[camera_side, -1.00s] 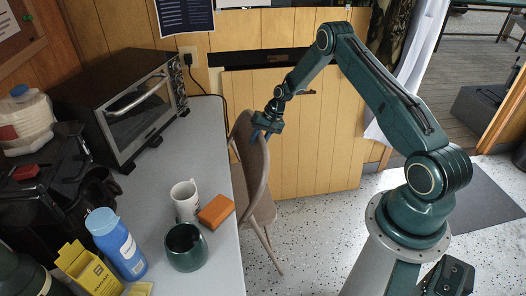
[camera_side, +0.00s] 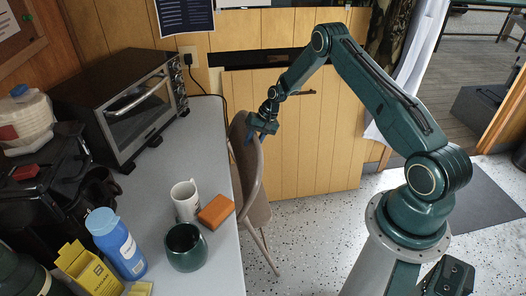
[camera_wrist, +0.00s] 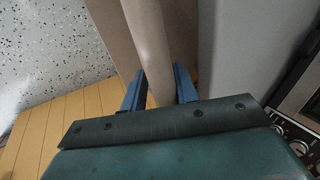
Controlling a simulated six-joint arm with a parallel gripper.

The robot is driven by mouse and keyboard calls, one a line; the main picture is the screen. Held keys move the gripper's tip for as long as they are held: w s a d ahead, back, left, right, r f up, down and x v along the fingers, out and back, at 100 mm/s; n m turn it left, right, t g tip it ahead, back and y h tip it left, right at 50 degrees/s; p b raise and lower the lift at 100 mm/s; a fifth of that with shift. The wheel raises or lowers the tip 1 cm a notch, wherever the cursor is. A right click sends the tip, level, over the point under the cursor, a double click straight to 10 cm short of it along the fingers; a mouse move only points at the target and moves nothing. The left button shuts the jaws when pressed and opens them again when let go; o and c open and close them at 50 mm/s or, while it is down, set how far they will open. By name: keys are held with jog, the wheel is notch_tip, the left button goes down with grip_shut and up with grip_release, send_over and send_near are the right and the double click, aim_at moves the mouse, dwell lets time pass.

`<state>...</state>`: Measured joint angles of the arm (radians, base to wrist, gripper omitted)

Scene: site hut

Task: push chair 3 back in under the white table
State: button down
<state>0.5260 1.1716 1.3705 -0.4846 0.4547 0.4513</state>
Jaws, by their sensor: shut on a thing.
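A tan folding chair (camera_side: 254,200) stands at the right edge of the white table (camera_side: 221,150), its backrest upright beside the edge. Any number on the chair cannot be read. My gripper (camera_side: 256,137) is at the top of the backrest. In the wrist view, the blue fingers of my gripper (camera_wrist: 160,88) are on both sides of the chair's top rail (camera_wrist: 150,45), shut on it. The lower left part of the chair is hidden behind the tabletop.
A toaster oven (camera_side: 125,105), white mug (camera_side: 186,200), orange block (camera_side: 216,210), dark green cup (camera_side: 185,247) and blue bottle (camera_side: 115,244) stand on the table. A wooden panel (camera_side: 310,140) is behind the chair. Speckled floor (camera_side: 310,235) to the right is clear.

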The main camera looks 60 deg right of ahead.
jog(key=shift+w+a+r, duration=0.25)
jog(key=shift+w+a, duration=0.45)
jog(key=shift+w, duration=0.05)
jog(key=shift+w+a+r, duration=0.2)
jog(key=shift+w+a, duration=0.5)
jog(key=shift+w, duration=0.05)
jog(key=shift+f, duration=1.15)
dwell(0.4)
jog(key=c, duration=1)
grip_release()
jog(key=shift+s+f, duration=0.1)
jog(key=shift+s, duration=0.05)
jog(key=shift+s+a+f, duration=0.1)
jog(key=shift+s+f, duration=0.4)
jog(key=shift+f, duration=0.05)
jog(key=shift+d+r, duration=0.25)
jog(key=shift+r, duration=0.5)
jog(key=v, duration=1.3)
jog(key=shift+w, duration=0.25)
jog(key=shift+a+r, duration=0.15)
